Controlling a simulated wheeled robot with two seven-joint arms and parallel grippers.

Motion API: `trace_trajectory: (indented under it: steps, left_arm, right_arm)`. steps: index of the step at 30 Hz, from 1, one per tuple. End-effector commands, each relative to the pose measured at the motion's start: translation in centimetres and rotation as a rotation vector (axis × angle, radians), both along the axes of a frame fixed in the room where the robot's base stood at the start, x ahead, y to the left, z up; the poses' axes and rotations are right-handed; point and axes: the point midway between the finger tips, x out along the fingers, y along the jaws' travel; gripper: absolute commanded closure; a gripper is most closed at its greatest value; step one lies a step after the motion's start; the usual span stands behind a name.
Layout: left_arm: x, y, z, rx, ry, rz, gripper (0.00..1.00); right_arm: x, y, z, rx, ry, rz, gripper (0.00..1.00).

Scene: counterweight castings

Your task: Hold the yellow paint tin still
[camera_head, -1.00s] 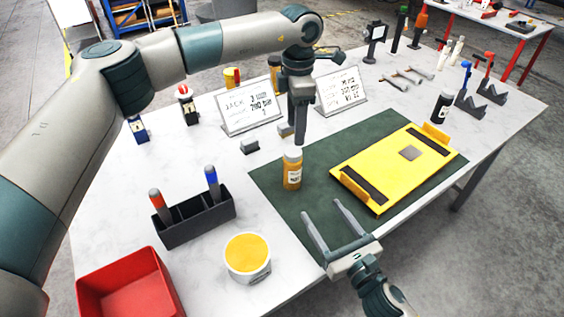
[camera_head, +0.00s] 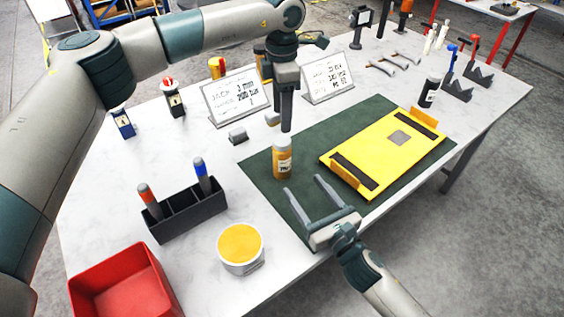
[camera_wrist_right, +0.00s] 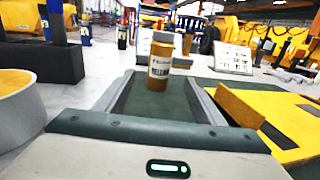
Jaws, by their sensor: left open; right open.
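The yellow paint tin (camera_head: 241,252) is a white tub with a yellow top, upright near the table's front edge. Its side also shows at the left of the right wrist view (camera_wrist_right: 18,115). My right gripper (camera_head: 303,184) is open and empty over the green mat, to the right of the tin and apart from it. An amber bottle with a white label (camera_head: 283,160) stands just ahead of its fingers; it also shows in the right wrist view (camera_wrist_right: 160,65). My left gripper (camera_head: 286,125) points down behind the bottle; its finger gap is hard to see.
A black holder with two markers (camera_head: 187,216) and a red bin (camera_head: 125,285) stand left of the tin. A yellow board (camera_head: 400,160) lies on the green mat (camera_head: 340,130). Two sign plates (camera_head: 236,98) stand behind. White table surface is bare around the tin.

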Motion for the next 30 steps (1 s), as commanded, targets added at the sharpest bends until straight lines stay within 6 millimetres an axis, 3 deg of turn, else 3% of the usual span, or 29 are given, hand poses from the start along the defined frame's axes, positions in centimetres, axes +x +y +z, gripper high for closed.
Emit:
trace_trajectory:
  steps: [18, 30]
  left_arm:
    - [0.0, 0.0, 0.0, 0.000, 0.000, 0.000, 0.48]
    - [0.0, 0.0, 0.0, 0.000, 0.000, 0.000, 0.48]
  right_arm:
    - [9.0, 4.8, 0.1, 0.000, -0.001, 0.000, 0.37]
    - [12.0, 6.4, 0.1, 0.000, -0.001, 0.001, 0.37]
